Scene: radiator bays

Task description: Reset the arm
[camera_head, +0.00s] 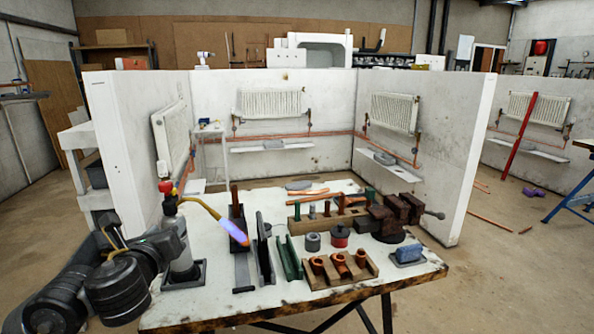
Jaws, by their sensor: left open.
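My left arm comes in from the lower left, dark and jointed. Its gripper (174,238) is open at the blowtorch (184,262), by the upper part of its grey canister. I cannot tell whether the fingers touch it. The torch stands upright in a dark square holder on the left of the workbench (215,309). It has a red knob and a yellow-orange neck pointing right, with a bluish flame at the tip. My right gripper is not in view.
Close right of the torch stand a dark rack (237,222) and green angled pieces (289,258). A wooden block with copper fittings (340,268), small tins, a vise (393,217) and a blue sponge-like block (408,252) fill the right side. White bay walls with radiators (271,103) stand behind.

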